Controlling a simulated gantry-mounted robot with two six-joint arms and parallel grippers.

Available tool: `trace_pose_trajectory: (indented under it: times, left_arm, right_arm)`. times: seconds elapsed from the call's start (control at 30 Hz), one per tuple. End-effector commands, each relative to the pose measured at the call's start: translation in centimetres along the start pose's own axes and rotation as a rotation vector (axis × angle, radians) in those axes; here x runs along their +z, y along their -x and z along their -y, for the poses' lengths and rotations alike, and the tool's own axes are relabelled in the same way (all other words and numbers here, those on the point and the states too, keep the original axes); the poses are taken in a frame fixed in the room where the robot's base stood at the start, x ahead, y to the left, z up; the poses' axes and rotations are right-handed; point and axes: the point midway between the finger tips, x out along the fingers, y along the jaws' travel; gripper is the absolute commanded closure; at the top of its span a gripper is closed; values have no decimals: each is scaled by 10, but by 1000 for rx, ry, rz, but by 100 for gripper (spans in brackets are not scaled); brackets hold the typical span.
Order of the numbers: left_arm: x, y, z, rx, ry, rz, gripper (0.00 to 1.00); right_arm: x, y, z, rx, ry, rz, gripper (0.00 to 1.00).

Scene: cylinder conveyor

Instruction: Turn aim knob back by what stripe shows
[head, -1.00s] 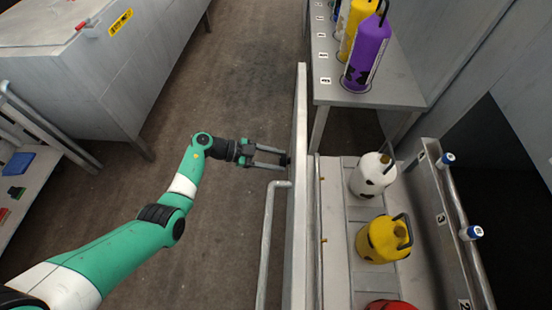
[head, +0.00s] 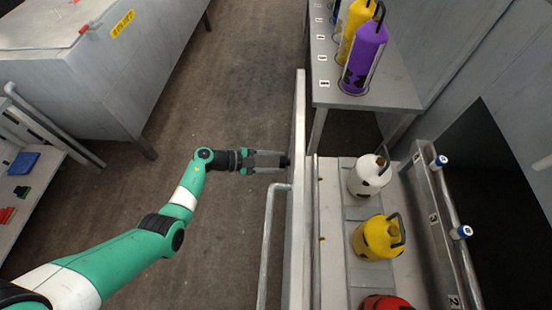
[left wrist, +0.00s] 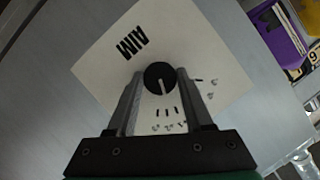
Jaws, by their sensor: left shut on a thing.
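My left gripper (head: 270,161) reaches the side panel (head: 298,120) in the head view, fingers level with the dark knob (head: 286,161). In the left wrist view, the two fingers of the left gripper (left wrist: 160,88) are closed on the sides of the round black aim knob (left wrist: 158,72). Its white pointer line points down and slightly right. A white label plate (left wrist: 105,68) behind it reads AIM and has short tick marks below the knob. Small marks at its lower right are too blurred to read. My right gripper is out of view.
Beyond the panel, white (head: 367,178), yellow (head: 378,238) and red (head: 388,303) cylinders stand on the conveyor. A purple cylinder (head: 364,58) stands on a numbered table (head: 385,95). A grey pipe rail (head: 270,240) runs near the gripper.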

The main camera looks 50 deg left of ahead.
Motion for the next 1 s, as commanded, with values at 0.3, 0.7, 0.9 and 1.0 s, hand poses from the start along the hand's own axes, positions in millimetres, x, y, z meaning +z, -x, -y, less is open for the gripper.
trace_pose_trajectory:
  times: [0.3, 0.7, 0.9, 1.0]
  left_arm:
    - [0, 0, -1, -46, -109, -1, 100]
    - [0, 0, -1, -51, -124, -1, 100]
    - [0, 0, -1, -51, -124, -1, 24]
    - [0, 0, -1, -51, -124, -1, 19]
  right_arm:
    - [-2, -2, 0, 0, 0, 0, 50]
    - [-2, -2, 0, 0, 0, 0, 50]
    - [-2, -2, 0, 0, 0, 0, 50]
    - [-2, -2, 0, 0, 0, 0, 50]
